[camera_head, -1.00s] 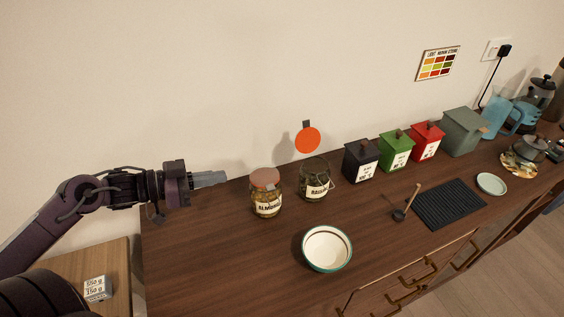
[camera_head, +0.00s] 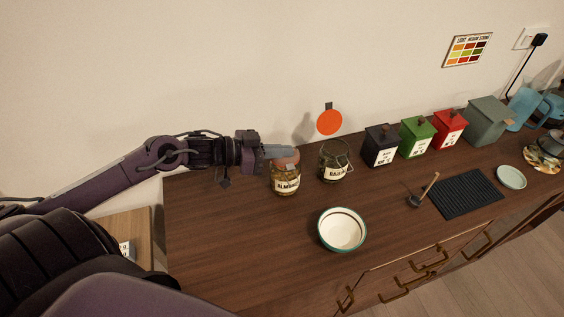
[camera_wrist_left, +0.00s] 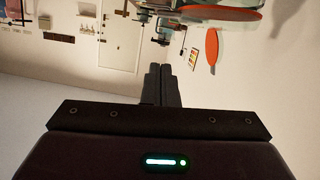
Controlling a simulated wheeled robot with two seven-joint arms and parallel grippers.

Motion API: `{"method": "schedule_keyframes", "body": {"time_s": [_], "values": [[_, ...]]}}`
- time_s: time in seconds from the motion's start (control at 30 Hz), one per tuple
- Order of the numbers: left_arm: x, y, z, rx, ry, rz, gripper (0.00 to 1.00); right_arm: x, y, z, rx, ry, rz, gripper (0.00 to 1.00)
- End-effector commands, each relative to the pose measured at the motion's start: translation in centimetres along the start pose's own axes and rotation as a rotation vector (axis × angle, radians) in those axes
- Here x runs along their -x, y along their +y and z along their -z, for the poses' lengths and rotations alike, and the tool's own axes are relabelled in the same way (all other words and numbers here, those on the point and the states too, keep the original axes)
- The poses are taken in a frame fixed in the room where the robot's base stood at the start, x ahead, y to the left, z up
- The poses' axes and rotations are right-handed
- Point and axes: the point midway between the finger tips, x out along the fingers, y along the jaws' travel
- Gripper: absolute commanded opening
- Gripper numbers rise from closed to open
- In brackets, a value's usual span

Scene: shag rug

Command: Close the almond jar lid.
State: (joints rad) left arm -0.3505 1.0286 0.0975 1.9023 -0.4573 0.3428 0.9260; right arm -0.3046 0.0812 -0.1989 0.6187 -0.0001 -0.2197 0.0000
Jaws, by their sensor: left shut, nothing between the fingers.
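The almond jar (camera_head: 286,186) is a clear glass jar with a white label, standing upright at the back left of the counter. Its orange-red lid (camera_head: 287,165) lies over the mouth, partly hidden behind my fingers; I cannot tell whether it is fully seated. In the left wrist view, which looks upside down, an orange lid (camera_wrist_left: 217,13) shows at the top, close to my fingers. My left gripper (camera_head: 292,151) is shut and empty, its fingertips over the lid; contact is unclear. My right gripper is not in view.
The raisin jar (camera_head: 335,163) stands just right, with an orange disc (camera_head: 330,122) upright behind it. A white bowl (camera_head: 342,230) is in front. Black (camera_head: 381,146), green (camera_head: 416,137) and red (camera_head: 449,128) canisters line the wall. The counter's front left (camera_head: 230,240) is clear.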

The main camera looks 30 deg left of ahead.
Motion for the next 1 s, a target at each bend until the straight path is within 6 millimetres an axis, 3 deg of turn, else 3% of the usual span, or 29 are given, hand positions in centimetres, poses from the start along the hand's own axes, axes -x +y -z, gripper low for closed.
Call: {"method": "schedule_keyframes", "body": {"time_s": [0.3, 0.73, 1.0], "values": [[-1.0, 0.0, -3.5, 0.0, 0.0, 0.0, 0.0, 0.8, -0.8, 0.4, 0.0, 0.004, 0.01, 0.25], [-1.1, 0.1, -4.1, 0.001, 0.0, -0.001, 0.0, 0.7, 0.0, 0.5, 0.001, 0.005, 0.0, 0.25], [-1.6, 0.2, -6.1, 0.0, -0.001, 0.0, 0.0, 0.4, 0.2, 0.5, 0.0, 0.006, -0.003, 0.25]]}}
